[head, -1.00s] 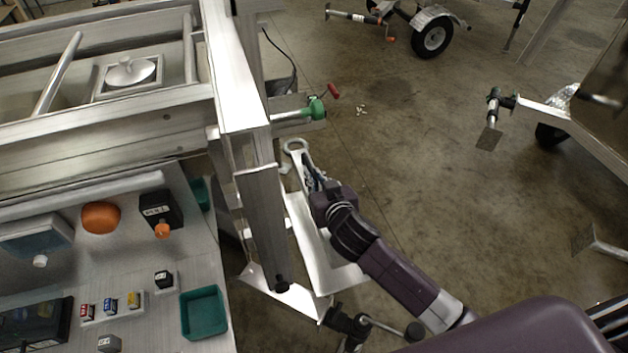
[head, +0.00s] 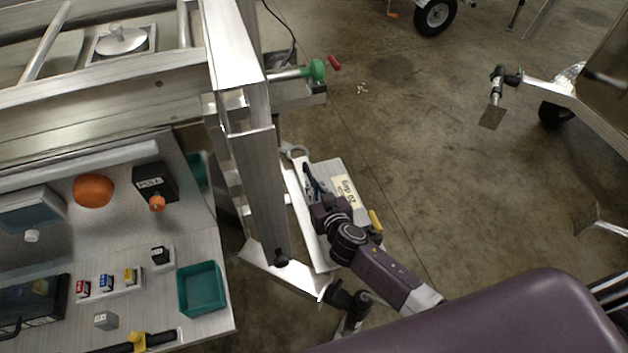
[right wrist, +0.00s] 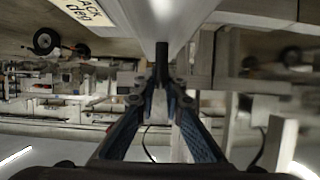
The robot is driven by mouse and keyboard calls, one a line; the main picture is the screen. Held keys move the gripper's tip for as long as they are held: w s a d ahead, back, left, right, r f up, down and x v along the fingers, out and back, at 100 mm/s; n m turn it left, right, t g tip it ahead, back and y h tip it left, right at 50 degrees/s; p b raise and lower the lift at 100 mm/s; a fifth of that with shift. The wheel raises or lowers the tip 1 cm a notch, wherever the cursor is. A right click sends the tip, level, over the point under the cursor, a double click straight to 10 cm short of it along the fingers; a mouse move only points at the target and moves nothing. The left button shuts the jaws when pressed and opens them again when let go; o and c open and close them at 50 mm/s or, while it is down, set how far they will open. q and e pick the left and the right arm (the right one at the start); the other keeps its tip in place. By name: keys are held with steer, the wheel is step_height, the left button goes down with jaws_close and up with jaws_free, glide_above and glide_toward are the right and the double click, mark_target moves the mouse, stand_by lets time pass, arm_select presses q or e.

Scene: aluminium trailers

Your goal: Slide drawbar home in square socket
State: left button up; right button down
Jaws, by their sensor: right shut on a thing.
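A pale metal bar with a ring at its far end, which looks like the drawbar (head: 311,222), lies alongside the trailer's front beam (head: 258,190) in the head view. My right gripper (head: 312,178) is over this bar near the ring end. In the right wrist view the right gripper (right wrist: 160,88) is shut on a thin dark upright handle (right wrist: 161,58) in front of a pale metal face. A square opening (head: 235,112) shows in the trailer frame, left of the ring. I cannot tell whether the bar is inside any socket. My left gripper is not in view.
A board with a yellow "deg" label (head: 345,190) is beside the bar. A green-capped handle (head: 316,70) sticks out above. A bench at left carries a teal tray (head: 201,289), an orange dome (head: 94,190) and small blocks. Open concrete floor lies right; another trailer (head: 560,100) stands beyond.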

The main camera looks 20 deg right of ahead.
steer(key=shift+w+a+r, duration=0.1)
steer(key=c, duration=2.5)
jaws_free()
steer(key=shift+f, duration=0.35)
steer(key=o, duration=0.5)
steer(key=shift+r, duration=0.1)
steer(key=shift+s, duration=0.3)
steer(key=v, duration=0.6)
steer(key=shift+s+a+f+b, duration=0.15)
steer(key=shift+a+f+b, duration=0.05)
steer(key=shift+a+b, duration=0.1)
steer(key=shift+s+r, duration=0.3)
steer(key=shift+s, duration=0.3)
